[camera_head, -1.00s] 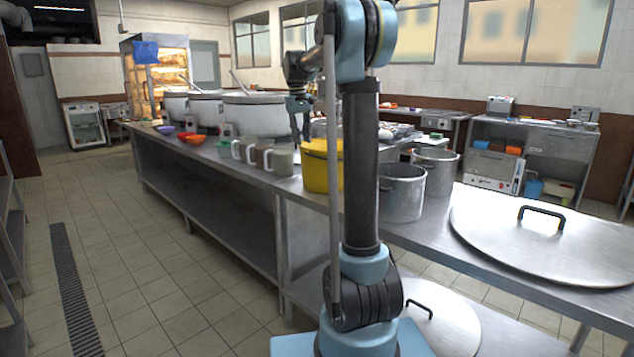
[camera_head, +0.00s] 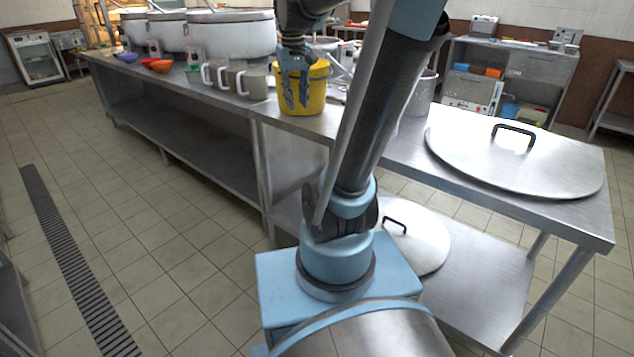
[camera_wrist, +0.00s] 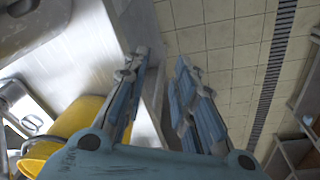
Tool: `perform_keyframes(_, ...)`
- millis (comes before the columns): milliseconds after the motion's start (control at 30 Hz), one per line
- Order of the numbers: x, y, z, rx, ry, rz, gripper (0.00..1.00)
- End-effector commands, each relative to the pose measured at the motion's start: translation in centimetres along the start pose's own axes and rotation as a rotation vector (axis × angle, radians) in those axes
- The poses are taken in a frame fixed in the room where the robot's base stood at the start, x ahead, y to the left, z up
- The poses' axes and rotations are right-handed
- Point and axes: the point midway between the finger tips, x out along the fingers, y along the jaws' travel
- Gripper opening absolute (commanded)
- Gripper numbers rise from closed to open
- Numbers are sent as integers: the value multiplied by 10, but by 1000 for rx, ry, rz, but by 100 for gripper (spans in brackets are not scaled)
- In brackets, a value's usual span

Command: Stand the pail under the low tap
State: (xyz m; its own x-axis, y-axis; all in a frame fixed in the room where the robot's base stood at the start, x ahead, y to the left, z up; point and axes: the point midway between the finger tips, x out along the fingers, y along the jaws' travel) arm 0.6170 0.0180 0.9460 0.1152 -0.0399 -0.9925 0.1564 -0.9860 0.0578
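The yellow pail (camera_head: 318,92) stands upright on the steel counter, right of the mugs. It also shows at the lower left of the wrist view (camera_wrist: 78,120). My gripper (camera_head: 296,104) points down and overlaps the pail's front left side in the head view. In the wrist view my gripper (camera_wrist: 162,62) is open, with only the counter edge and floor between its fingers; the pail lies outside them, to the left. Several large white stockpots (camera_head: 230,36) stand farther back on the counter. Small fittings show at their fronts, but I cannot tell which is the low tap.
Mugs (camera_head: 257,84) stand just left of the pail, with coloured bowls (camera_head: 161,66) beyond. A metal pot (camera_head: 422,95) and a large lid (camera_head: 470,160) are to the right. The tiled floor left of the counter is clear, crossed by a drain grate (camera_head: 75,260).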

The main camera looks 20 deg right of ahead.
Motion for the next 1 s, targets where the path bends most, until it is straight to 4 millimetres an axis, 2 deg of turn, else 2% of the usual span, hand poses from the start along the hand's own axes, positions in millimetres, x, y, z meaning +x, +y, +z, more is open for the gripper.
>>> perform_keyframes(33, 9, -2, 18, 10, 6, -2, 25)
perform_keyframes(300, 62, -15, 102, 64, 38, -13, 25)
perform_keyframes(500, 110, -26, 157, 104, 61, -22, 25)
perform_keyframes(600, 131, -30, 177, 120, 71, -26, 25)
perform_keyframes(667, 142, -32, 186, 128, 75, -28, 25)
perform_keyframes(733, 151, -20, 197, 134, 79, -29, 25)
perform_keyframes(833, 158, -20, 203, 143, 82, -30, 26)
perform_keyframes(933, 154, -19, 199, 167, 81, -31, 26)
perform_keyframes(1000, 142, -22, 189, 207, 77, -33, 26)
